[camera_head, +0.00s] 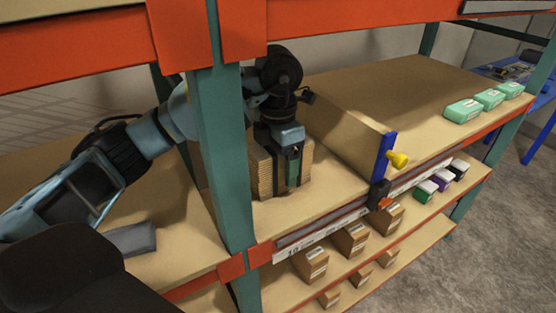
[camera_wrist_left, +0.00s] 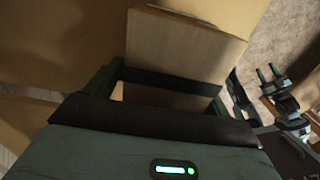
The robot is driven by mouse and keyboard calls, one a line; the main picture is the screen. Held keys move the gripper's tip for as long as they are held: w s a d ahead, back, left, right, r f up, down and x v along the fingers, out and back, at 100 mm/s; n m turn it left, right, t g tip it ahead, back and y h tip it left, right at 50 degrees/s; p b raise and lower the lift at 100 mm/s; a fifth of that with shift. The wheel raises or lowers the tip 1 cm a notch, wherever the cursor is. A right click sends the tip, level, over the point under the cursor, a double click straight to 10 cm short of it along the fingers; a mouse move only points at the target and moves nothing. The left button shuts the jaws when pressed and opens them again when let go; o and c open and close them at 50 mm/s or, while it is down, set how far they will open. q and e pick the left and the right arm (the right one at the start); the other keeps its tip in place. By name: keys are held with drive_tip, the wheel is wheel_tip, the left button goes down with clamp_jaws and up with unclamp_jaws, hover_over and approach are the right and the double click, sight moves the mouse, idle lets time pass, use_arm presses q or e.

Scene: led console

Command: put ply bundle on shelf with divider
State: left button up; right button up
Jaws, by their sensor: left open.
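The ply bundle (camera_head: 265,175), a tan layered block with dark straps, stands on the upper shelf board just left of the divider (camera_head: 345,133). The divider is a tan upright panel with a blue front edge and a yellow knob (camera_head: 399,160). My left gripper (camera_head: 293,168) reaches down at the bundle's front, hiding part of it. In the left wrist view the open left gripper (camera_wrist_left: 160,92) has a finger on each side of the bundle's tan face (camera_wrist_left: 178,47); contact cannot be told. What looks like my right gripper (camera_wrist_left: 268,75) shows small at the right edge; its jaw state is unclear.
A teal rack post (camera_head: 225,160) stands just left of the bundle, with my left arm passing behind it. An orange beam (camera_head: 80,45) runs above. Green boxes (camera_head: 463,110) stand far right; the board between them and the divider is clear. Small boxes (camera_head: 351,239) fill the lower shelf.

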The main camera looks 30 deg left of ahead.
use_arm(q)
wheel_tip(320, 180, up, 8)
drive_tip(key=shift+f+p, duration=0.2)
drive_tip(key=shift+p, duration=0.15)
idle(0.4)
